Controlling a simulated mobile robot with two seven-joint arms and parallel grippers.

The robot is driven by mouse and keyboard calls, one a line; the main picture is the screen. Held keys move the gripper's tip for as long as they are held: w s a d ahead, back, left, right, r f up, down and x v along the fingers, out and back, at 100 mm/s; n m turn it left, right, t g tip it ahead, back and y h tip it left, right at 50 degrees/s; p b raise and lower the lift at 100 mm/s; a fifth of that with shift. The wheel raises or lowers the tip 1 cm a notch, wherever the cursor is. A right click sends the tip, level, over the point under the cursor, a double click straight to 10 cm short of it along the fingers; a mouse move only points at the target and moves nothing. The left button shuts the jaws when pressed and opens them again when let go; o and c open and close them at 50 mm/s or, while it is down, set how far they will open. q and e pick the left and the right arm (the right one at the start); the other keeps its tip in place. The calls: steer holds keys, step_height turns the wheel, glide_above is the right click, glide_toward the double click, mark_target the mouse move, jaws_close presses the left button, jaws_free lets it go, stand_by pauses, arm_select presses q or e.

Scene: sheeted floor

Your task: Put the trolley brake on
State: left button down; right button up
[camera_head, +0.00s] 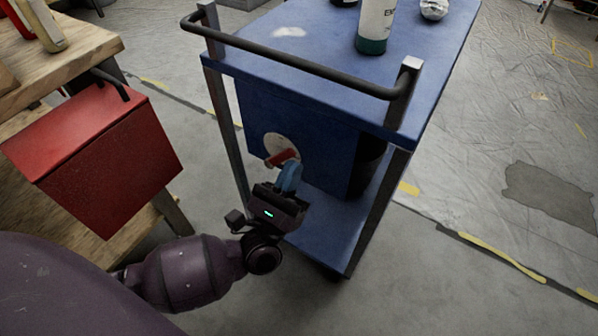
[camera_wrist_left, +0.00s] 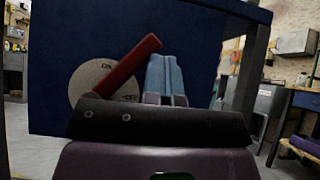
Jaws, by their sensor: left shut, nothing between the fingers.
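The blue trolley (camera_head: 300,70) stands in the middle of the head view, with a dark push handle along its near top edge. A blue box under its top carries a pale round disc (camera_head: 276,146) with a red brake lever (camera_head: 284,157). In the left wrist view the red lever (camera_wrist_left: 131,66) slants up to the right across the disc (camera_wrist_left: 92,84), which bears small lettering, partly hidden. My left gripper (camera_head: 290,176) is shut and empty, its blue fingers just right of the lever; the fingers (camera_wrist_left: 166,76) show beside the lever's upper end. I cannot tell whether they touch it. My right gripper is out of view.
A red box (camera_head: 100,160) with a dark handle is beside a wooden bench (camera_head: 75,60) at left. A bottle (camera_head: 375,25) and a crumpled silvery item (camera_head: 433,9) stand on the trolley top. Sheeted floor (camera_head: 500,130) at right is mostly clear.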

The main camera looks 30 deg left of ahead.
mark_target(279, 160)
arm_select(q)
steer(key=n+y, duration=0.2)
steer(key=n, duration=0.1)
steer(key=shift+a+r+y, duration=0.1)
steer(key=shift+r+y, duration=0.15)
steer(key=shift+y, duration=0.15)
steer(key=shift+a+r+b, duration=0.35)
steer(key=shift+r, duration=0.05)
steer(key=n+y, duration=0.2)
steer(key=n+g+y, duration=0.1)
steer(key=n+y, duration=0.1)
steer(key=shift+a+r, duration=0.3)
steer(key=shift+r, duration=0.05)
steer(key=shift+a+r+b, duration=0.25)
steer(key=shift+a+b, duration=0.1)
steer(key=shift+a+r+n+g+y, duration=0.2)
steer(key=shift+n+g+y, duration=0.1)
steer(key=shift+n+y, duration=0.35)
steer(key=shift+a+r+n+g+y, duration=0.1)
steer(key=shift+a+n+g+y, duration=0.15)
steer(key=shift+n+y, duration=0.35)
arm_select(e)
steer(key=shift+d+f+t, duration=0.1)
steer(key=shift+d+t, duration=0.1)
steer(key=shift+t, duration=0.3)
arm_select(q)
steer(key=shift+n, duration=0.25)
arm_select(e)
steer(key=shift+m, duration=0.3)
